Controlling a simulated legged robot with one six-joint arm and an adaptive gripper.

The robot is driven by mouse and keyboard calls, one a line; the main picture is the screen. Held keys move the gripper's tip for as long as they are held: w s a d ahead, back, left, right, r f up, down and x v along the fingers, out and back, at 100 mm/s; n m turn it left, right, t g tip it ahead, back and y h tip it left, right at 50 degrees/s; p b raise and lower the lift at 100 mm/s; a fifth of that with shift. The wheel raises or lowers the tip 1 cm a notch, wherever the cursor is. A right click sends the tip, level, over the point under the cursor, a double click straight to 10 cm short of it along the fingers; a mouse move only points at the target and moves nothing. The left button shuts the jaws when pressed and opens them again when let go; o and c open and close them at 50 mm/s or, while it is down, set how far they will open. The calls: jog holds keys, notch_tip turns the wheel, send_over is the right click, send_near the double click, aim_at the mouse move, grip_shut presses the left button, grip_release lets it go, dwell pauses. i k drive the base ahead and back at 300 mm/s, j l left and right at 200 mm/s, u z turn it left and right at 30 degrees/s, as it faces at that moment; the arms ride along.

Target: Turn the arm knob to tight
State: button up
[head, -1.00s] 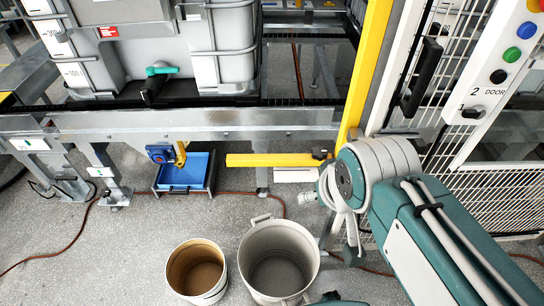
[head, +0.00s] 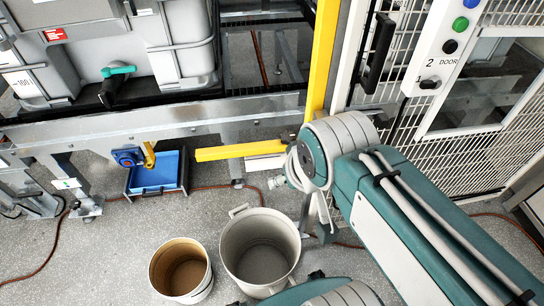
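The yellow horizontal arm (head: 235,152) sticks out to the left from near the foot of the yellow post (head: 322,60). A small dark knob (head: 285,137) shows at its right end, close beside the big grey joint of my own arm in the picture. The knob is too small to read its setting, and my arm covers the area just right of it. My own teal and grey arm fills the lower right. I cannot make out my gripper's fingers in this view.
A grey bucket (head: 236,240) and a smaller tan-lined bucket (head: 160,268) stand on the floor below. A blue tray (head: 157,176) sits left under the steel rail (head: 90,130). A mesh fence and door panel (head: 446,45) stand right. A red hose crosses the floor.

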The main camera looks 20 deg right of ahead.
aim_at(287, 137)
jog(key=j+z, duration=0.75)
jog(key=k+j+z, duration=0.15)
jog(key=j+z, duration=0.2)
